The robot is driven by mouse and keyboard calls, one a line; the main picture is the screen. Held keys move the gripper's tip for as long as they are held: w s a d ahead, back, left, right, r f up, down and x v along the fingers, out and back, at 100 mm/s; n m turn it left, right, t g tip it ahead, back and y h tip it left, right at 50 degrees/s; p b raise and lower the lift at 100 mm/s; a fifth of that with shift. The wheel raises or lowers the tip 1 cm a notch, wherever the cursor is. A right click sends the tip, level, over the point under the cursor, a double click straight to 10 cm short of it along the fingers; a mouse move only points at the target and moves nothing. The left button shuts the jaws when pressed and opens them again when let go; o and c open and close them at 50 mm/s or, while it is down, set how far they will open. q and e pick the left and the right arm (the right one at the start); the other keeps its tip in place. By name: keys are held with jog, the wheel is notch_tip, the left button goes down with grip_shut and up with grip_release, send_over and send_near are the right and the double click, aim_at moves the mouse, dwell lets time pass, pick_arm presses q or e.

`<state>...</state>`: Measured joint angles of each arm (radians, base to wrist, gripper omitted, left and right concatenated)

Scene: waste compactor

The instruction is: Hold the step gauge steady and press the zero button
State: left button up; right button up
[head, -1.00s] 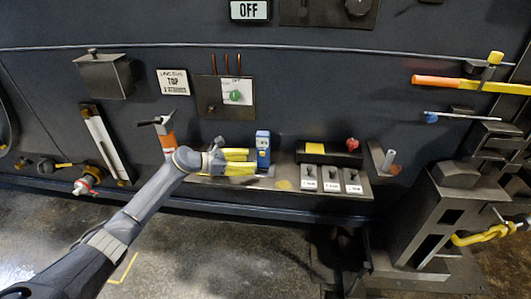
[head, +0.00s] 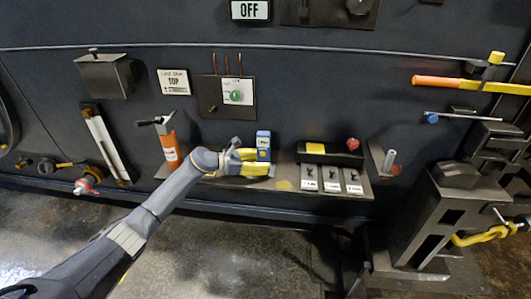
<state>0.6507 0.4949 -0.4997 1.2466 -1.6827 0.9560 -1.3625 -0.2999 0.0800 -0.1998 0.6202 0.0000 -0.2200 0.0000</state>
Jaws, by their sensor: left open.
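The step gauge appears to be the small blue upright device (head: 263,140) with a pale face, standing on the shelf at the middle of the head view. My left gripper (head: 268,162) has yellow fingers and reaches it from the left. The fingers are open, one at the gauge's side and one lower and in front of its base. I cannot tell whether they touch it. The gauge's lower part is partly hidden by the fingers. A zero button is too small to make out. My right gripper is not in view.
On the shelf (head: 285,185), an orange canister (head: 169,148) stands left of the gauge. A panel with a green button (head: 236,96) hangs above.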

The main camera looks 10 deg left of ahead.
pick_arm(q)
jog(key=shift+c, duration=0.3)
jog(key=c, duration=0.8)
jog(key=shift+c, duration=0.2)
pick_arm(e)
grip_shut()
pick_arm(q)
jog(key=shift+f, duration=0.1)
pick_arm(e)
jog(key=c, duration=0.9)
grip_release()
